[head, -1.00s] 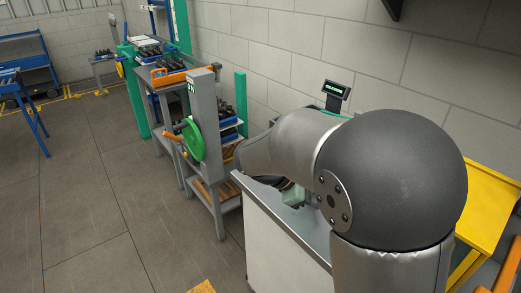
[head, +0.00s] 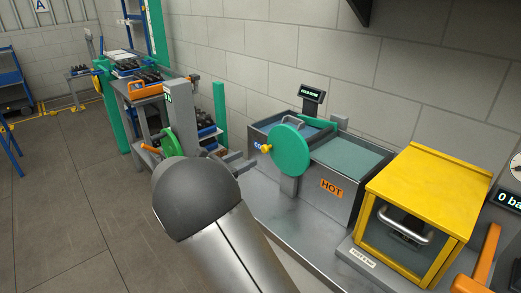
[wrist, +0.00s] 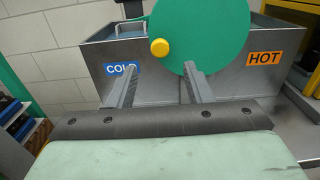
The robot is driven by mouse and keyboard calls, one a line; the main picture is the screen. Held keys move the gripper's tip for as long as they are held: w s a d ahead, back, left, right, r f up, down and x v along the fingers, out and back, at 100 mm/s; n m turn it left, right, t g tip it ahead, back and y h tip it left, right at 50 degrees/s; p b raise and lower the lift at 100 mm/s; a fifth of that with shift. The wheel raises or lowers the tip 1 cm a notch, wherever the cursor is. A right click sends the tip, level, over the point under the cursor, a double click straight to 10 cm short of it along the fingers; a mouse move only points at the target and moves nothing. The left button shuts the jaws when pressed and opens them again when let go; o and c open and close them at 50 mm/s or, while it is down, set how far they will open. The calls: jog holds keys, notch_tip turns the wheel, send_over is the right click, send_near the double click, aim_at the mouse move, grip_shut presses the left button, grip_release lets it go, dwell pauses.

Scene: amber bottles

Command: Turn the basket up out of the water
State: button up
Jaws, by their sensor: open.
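A two-part metal bath has a cold tank (head: 262,135) on the left and a hot tank (head: 345,203) on the right, both holding water. A green wheel (head: 290,150) with a yellow knob (head: 266,149) stands at its front between them. A grey handle (head: 294,123) shows above the cold water, perhaps the basket's; any basket body is hidden. My gripper (head: 240,162) is open and empty, just left of the wheel in the head view. In the wrist view its fingers (wrist: 160,72) point at the wheel (wrist: 210,35), with the knob (wrist: 159,48) between their lines, apparently untouched.
A yellow cabinet (head: 430,190) stands right of the hot tank. A small display (head: 312,95) rises behind the bath. The counter front (head: 285,220) is clear.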

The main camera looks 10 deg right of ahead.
aim_at(263, 150)
jog(key=p+x, duration=0.1)
jog(key=x, duration=0.6)
jog(key=shift+w+d, duration=0.2)
jog(key=shift+d, duration=0.15)
grip_shut()
